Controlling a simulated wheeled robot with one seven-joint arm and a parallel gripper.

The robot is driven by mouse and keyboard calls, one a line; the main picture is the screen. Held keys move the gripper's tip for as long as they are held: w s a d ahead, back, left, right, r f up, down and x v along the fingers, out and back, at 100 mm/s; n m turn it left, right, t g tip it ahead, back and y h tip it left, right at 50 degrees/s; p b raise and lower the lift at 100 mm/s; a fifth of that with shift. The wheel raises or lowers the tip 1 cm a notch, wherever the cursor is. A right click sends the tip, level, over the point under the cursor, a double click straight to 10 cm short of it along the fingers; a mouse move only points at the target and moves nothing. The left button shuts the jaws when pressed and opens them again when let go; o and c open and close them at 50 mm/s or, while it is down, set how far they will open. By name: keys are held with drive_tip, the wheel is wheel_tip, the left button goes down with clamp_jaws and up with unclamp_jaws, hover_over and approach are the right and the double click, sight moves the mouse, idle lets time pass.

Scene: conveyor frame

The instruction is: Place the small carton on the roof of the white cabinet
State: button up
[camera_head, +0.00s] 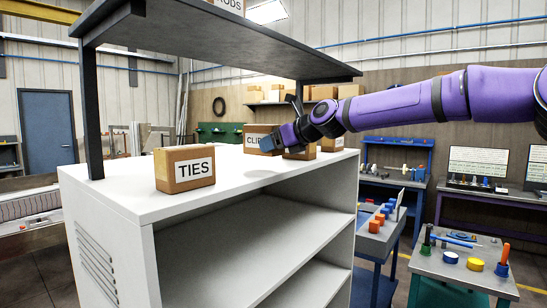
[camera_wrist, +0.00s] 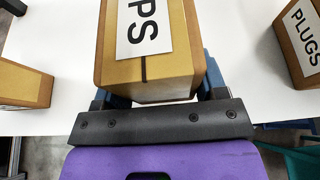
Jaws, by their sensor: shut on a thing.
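A brown carton labelled CLIPS (camera_head: 257,139) is at the far part of the roof of the white cabinet (camera_head: 130,205). My gripper (camera_head: 275,142) is shut on it from the right, its blue fingers on either side. In the wrist view the held carton (camera_wrist: 150,68) shows a white label ending in PS, over the white roof near its edge. I cannot tell whether its base touches the roof. A carton labelled TIES (camera_head: 185,168) stands near the front left of the roof.
Two other cartons (camera_head: 300,154) (camera_head: 332,143) stand near my gripper. The wrist view shows a plain carton (camera_wrist: 22,85) at left and a PLUGS carton (camera_wrist: 304,42) at right. A dark shelf (camera_head: 215,42) on posts overhangs the roof. Roof between TIES and CLIPS is clear.

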sight(279, 153)
drive_tip(key=shift+a+f, duration=0.2)
drive_tip(key=shift+f, duration=1.55)
drive_tip(key=o, duration=1.2)
drive_tip(key=shift+f, duration=0.1)
drive_tip(key=shift+s+d+r, duration=0.25)
drive_tip(key=shift+d+r, duration=0.1)
drive_tip(key=shift+d, duration=0.2)
drive_tip(key=shift+v, duration=5.35)
drive_tip(key=shift+s+a+r, duration=0.1)
